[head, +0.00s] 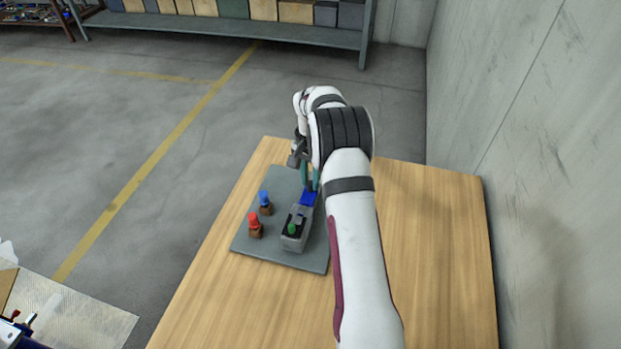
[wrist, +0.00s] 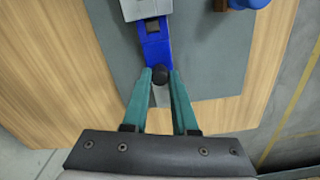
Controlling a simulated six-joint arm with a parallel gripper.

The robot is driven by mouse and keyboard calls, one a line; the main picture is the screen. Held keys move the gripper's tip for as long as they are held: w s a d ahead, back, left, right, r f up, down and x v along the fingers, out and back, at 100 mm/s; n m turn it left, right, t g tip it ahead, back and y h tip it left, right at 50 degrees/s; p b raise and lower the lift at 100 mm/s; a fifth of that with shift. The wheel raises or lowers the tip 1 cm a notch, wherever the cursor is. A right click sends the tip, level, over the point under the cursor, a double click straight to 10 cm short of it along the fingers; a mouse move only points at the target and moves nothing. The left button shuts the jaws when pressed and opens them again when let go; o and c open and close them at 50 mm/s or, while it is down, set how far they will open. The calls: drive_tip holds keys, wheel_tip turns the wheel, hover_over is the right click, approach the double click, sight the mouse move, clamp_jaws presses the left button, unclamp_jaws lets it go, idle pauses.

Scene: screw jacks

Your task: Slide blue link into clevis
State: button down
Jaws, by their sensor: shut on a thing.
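The blue link (head: 308,198) is at the far end of the grey clevis block (head: 296,226) on the grey mat. It also shows in the wrist view (wrist: 155,48), with a dark square opening near its clevis end. My gripper (wrist: 160,78) has its teal fingers closed around a black knob at the link's near end. In the wrist view the link's other end meets the clevis (wrist: 145,9). I cannot tell how far inside it sits. In the head view my gripper (head: 309,187) is partly hidden by my arm.
The wooden table (head: 430,260) is clear at right; a wall stands beyond.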

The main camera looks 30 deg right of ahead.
sight(306, 202)
drive_tip(key=shift+s+a, duration=1.4)
drive_tip(key=shift+a, duration=0.05)
drive_tip(key=c, duration=0.7)
unclamp_jaws()
wheel_tip(306, 202, up, 16)
drive_tip(key=shift+f, duration=0.1)
